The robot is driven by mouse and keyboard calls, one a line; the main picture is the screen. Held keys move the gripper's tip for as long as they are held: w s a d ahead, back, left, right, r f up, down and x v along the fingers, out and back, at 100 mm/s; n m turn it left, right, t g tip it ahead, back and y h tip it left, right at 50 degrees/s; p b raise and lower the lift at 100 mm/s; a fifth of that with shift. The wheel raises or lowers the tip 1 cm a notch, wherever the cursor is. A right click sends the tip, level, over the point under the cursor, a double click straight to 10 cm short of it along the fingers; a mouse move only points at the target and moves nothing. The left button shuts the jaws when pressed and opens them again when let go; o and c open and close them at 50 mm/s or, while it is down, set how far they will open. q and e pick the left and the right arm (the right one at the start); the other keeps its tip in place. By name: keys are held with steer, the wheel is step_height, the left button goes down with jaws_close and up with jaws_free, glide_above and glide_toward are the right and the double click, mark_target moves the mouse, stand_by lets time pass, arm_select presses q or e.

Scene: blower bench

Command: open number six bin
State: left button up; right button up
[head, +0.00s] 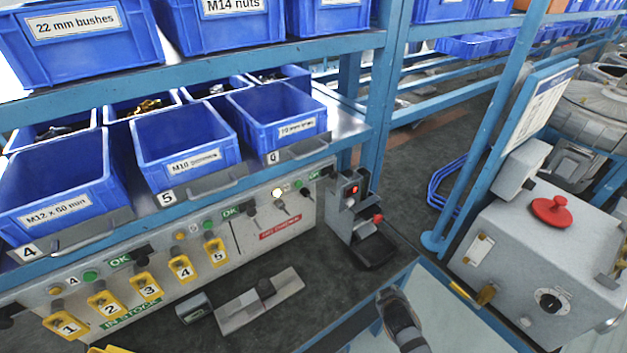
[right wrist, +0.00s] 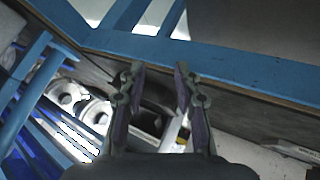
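The number six bin (head: 272,118) is blue and sits at the right end of the lower bin row in the head view. Its label seems to read 19 mm; the rest is too small to tell. A white plate with 6 (head: 272,157) and a grey pull handle (head: 305,149) are below its front. My right gripper (right wrist: 160,88) shows in the right wrist view, its two fingers apart with nothing between them. The bin is not visible in that view. My left gripper is not in view.
Bins five (head: 185,148) and four (head: 58,190) stand left of bin six. Below is a grey panel (head: 240,235) with lamps and numbered yellow tags. A blue post (head: 378,90) rises right of bin six. A grey box with a red button (head: 551,208) stands at the right.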

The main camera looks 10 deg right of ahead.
mark_target(313, 153)
steer(key=w+r+n+t+p, duration=0.1)
steer(key=w+r+n+t, duration=0.15)
steer(key=w+r, duration=0.4)
steer(key=w+r+n+t, duration=0.1)
steer(key=w+r+t, duration=0.25)
steer(key=r, duration=0.55)
steer(key=w+a+r+n+t+y+p, duration=0.1)
steer(key=w+a+r+n+t+y, duration=0.2)
steer(key=r, duration=0.5)
steer(key=w+a+r+n+t+y+p, duration=0.1)
steer(key=a+r+n+t, duration=0.3)
steer(key=r, duration=0.5)
steer(key=a+r+n+g+y, duration=0.2)
steer(key=a+r+n+y, duration=0.1)
steer(key=a+n+y, duration=0.55)
steer(key=shift+n+h, duration=0.6)
steer(key=shift+h, duration=0.15)
steer(key=x, duration=0.3)
steer(key=d+p+x, duration=0.1)
steer(key=x, duration=0.2)
steer(key=p+x, duration=0.1)
steer(key=x, duration=0.2)
steer(key=shift+w+d+f, duration=0.1)
steer(key=shift+w, duration=0.4)
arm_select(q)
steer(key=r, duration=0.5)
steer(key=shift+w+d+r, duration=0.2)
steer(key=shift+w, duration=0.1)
arm_select(e)
jaws_close()
